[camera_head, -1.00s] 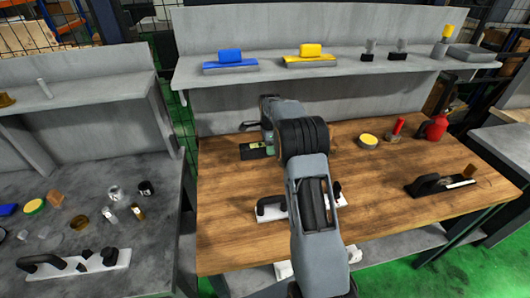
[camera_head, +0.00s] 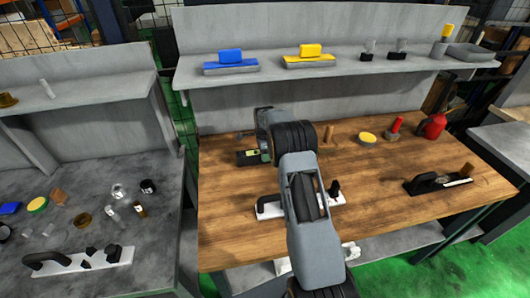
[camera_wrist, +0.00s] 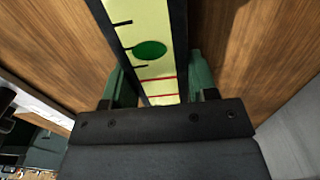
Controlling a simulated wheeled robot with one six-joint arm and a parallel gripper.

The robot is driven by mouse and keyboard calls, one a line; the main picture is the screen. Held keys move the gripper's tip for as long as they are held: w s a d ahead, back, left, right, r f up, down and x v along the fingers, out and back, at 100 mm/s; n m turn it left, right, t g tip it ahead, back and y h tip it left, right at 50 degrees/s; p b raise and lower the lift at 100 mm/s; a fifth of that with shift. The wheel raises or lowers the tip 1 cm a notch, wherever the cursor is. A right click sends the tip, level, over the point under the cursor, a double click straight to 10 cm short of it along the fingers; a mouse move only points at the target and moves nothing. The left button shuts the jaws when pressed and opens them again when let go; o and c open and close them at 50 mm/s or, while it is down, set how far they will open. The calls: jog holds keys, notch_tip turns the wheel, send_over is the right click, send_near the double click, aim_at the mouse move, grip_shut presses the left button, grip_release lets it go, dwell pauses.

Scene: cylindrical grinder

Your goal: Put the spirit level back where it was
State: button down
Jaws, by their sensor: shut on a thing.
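The spirit level (camera_wrist: 150,50) fills the middle of the wrist view, with a pale yellow face, a green oval bubble, black and red marks and dark side rails. My gripper (camera_wrist: 157,84) has a green finger on each side of it and is shut on it. In the head view the spirit level (camera_head: 247,157) shows as a dark bar with a yellow-green part, at the left rear of the wooden bench. My gripper (camera_head: 264,152) is mostly hidden by my arm there. The level is low over the wood; I cannot tell whether it touches.
The wooden bench (camera_head: 390,212) holds a hand plane (camera_head: 430,184) at right, another plane (camera_head: 268,207) partly behind my arm, a yellow-topped tin (camera_head: 367,138) and a red container (camera_head: 433,126). A grey shelf (camera_head: 345,78) runs above the back. Bare wood lies right of my arm.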

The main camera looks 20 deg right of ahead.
jog(key=shift+c, duration=2.1)
grip_release()
jog(key=shift+f, duration=0.1)
jog(key=shift+r+b, duration=0.55)
jog(key=shift+r, duration=3.35)
